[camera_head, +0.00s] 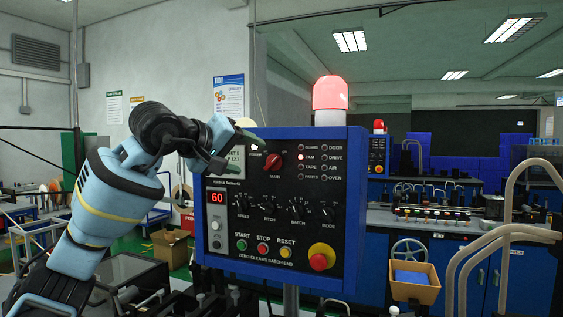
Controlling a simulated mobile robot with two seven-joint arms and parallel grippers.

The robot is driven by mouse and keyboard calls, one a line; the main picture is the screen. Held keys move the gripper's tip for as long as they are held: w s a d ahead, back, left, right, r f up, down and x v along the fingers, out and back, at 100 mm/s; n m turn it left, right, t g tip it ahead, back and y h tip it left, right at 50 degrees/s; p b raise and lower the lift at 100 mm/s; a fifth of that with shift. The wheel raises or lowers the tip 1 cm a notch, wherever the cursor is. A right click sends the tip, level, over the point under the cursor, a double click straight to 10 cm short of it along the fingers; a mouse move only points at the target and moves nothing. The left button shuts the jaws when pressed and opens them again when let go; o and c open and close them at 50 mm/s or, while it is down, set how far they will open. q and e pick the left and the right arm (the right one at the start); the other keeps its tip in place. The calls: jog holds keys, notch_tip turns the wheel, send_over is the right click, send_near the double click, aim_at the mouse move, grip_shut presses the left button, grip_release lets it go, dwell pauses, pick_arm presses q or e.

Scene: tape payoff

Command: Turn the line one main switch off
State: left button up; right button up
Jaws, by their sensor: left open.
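The blue control box with a black panel (330,215) stands in the middle. Its red rotary main switch (273,162) is at the upper left of the panel, its handle slanting up to the right. My left gripper (238,148) is at the panel's upper left corner, just left of the switch. It is open and seems apart from the switch, with nothing in it. My right gripper is not in view.
A red display (217,198) reads 60. Knobs, buttons and a red stop button (319,261) sit lower. Another control box (378,156) stands farther back.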

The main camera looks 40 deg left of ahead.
aim_at(270, 163)
pick_arm(q)
jog(key=shift+x, duration=3.9)
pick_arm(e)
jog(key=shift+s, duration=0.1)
pick_arm(q)
jog(key=shift+a, duration=0.1)
jog(key=shift+r, duration=0.1)
jog(key=c, duration=1)
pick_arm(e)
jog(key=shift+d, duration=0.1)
